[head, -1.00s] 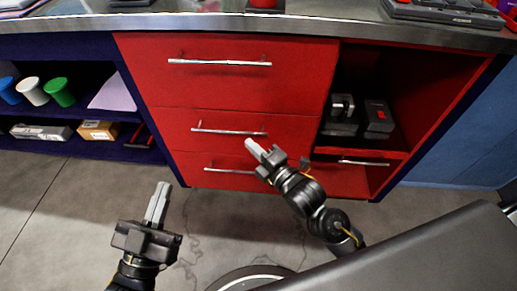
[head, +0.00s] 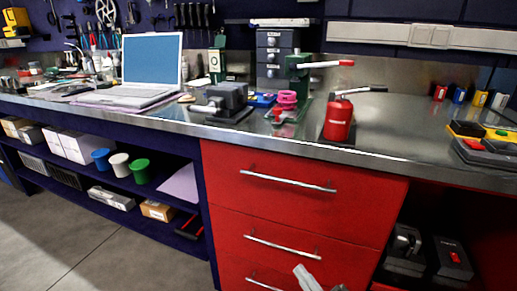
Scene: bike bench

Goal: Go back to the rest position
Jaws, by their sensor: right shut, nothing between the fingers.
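The tip of my right gripper (head: 306,277) shows at the bottom edge, in front of the lower red drawers. Its grey fingers are together with nothing between them. The rest of that arm is almost wholly out of the picture. My left gripper is not in view. The red drawer unit (head: 300,205) under the bench has its drawers shut, with silver bar handles.
The metal bench top (head: 400,150) holds a laptop (head: 150,65), a vise (head: 228,100), a red bottle-like can (head: 338,120) and a green press (head: 297,75). Shelves with cups (head: 119,165) and boxes are below left. Open grey floor (head: 60,240) lies at lower left.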

